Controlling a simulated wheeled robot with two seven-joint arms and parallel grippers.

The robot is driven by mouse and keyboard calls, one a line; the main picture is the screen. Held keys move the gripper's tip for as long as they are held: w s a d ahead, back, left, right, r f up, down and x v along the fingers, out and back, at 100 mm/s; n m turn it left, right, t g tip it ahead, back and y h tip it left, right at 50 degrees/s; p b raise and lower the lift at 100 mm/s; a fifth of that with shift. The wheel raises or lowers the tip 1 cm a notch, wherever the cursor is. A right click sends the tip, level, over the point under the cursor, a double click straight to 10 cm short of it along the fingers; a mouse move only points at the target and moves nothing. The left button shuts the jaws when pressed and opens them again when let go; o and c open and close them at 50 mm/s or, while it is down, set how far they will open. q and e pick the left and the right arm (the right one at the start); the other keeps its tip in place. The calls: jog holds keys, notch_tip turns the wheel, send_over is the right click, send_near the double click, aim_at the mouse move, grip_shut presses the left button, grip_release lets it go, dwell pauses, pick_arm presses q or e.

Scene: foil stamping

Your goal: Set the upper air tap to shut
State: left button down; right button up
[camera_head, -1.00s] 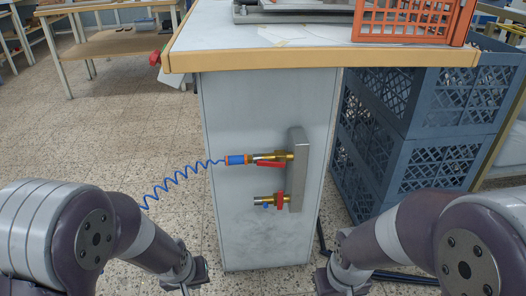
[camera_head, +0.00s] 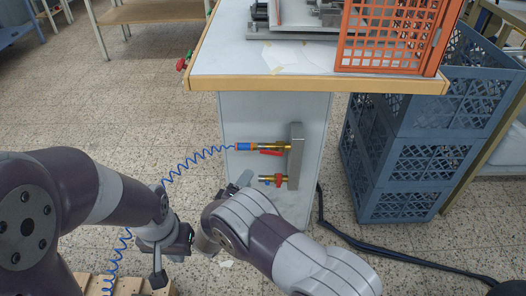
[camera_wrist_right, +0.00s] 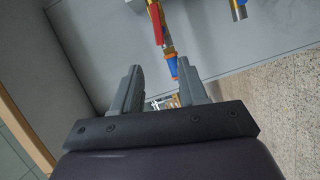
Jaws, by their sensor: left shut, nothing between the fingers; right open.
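The upper air tap (camera_head: 274,148) is brass, on a grey block on the bench's side panel. Its red lever (camera_head: 271,153) lies along the pipe, just below it. A blue coupling (camera_head: 244,147) joins it to a coiled blue hose. In the right wrist view the red lever (camera_wrist_right: 156,22) and blue coupling (camera_wrist_right: 173,67) are ahead of the fingers. My right gripper (camera_wrist_right: 160,66) is open and empty, apart from the lever; in the head view it is near the panel, below and left of the tap. My left gripper (camera_head: 158,280) is shut and empty, pointing down at lower left.
The bench top (camera_head: 225,60) overhangs above. Blue crates (camera_head: 410,170) stand to the right, with a dark cable (camera_head: 385,254) on the floor. A wooden item (camera_head: 125,286) is at bottom left.

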aim_at(265, 153)
jog(key=b+x, duration=0.3)
jog(key=x, duration=0.9)
jog(key=shift+d, duration=0.1)
jog(key=shift+w+d, duration=0.1)
jog(key=shift+w, duration=0.15)
jog(key=shift+c, duration=0.3)
grip_shut()
